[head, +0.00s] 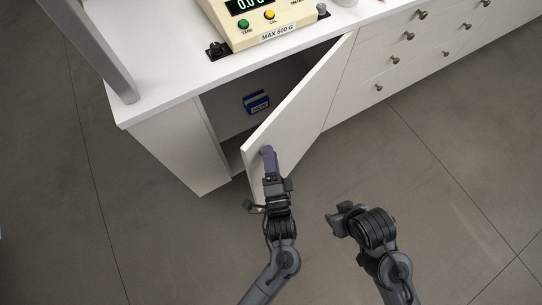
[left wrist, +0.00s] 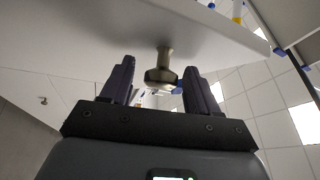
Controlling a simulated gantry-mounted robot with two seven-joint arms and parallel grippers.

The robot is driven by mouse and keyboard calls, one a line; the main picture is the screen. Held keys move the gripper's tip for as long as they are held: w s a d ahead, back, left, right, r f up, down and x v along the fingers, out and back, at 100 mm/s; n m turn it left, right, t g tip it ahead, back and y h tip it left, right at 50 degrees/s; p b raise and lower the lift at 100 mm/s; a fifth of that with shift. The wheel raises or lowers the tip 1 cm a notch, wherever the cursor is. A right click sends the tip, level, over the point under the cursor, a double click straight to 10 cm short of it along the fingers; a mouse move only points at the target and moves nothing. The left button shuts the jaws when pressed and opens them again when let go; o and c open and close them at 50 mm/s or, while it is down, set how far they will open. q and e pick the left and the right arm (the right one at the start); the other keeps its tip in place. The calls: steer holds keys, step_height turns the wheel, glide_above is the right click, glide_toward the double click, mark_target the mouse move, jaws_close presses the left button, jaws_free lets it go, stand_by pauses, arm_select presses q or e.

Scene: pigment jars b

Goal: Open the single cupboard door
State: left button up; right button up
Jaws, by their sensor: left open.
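The white cupboard door (head: 300,105) stands partly open in the head view, swung out from the cabinet, with the dark inside showing behind it. My left gripper (head: 268,153) is at the outer face of the door, near its free edge. In the left wrist view its two dark fingers are apart, and the metal door knob (left wrist: 160,72) shows between them; I cannot tell if either finger touches it. The door panel (left wrist: 130,25) fills the top of that view. My right gripper (head: 338,217) is apart from the door, to the right of the left one; its jaws are unclear.
A blue box (head: 256,103) lies inside the cupboard. A scale (head: 262,22) stands on the white countertop (head: 165,88). Drawers with round knobs (head: 379,87) are to the right of the door. The grey floor (head: 440,150) in front is clear.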

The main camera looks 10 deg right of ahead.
arm_select(q)
steer(key=s+f+p, duration=0.2)
steer(key=s, duration=0.8)
steer(key=shift+s+a, duration=0.25)
steer(key=shift+s, duration=0.1)
